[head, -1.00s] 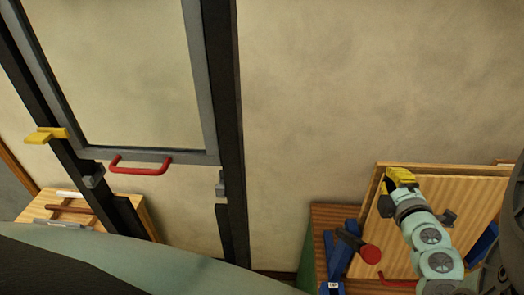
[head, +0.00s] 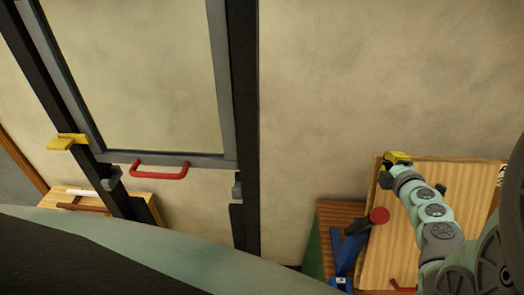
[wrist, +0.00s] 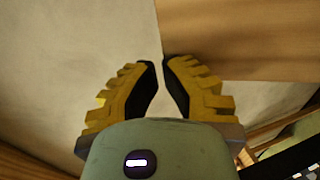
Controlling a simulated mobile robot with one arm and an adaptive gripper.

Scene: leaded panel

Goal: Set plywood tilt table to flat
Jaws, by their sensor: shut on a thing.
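The plywood tilt table (head: 470,200) stands at the right in the head view, its board sloping, with a red handle (head: 402,286) low on it. My gripper (head: 395,160) is at the board's upper left corner. In the wrist view the yellow fingers (wrist: 162,62) are shut at the corner of the board (wrist: 235,35), with a narrow gap between the tips. The exact grip contact is hard to make out. My arm hides part of the board.
A wooden bench (head: 333,215) with a blue tool (head: 345,250) and a red-ended cylinder (head: 378,216) lies left of the board. A dark frame (head: 245,120) with a glazed panel and red handle (head: 160,170) stands left. The wall lies behind.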

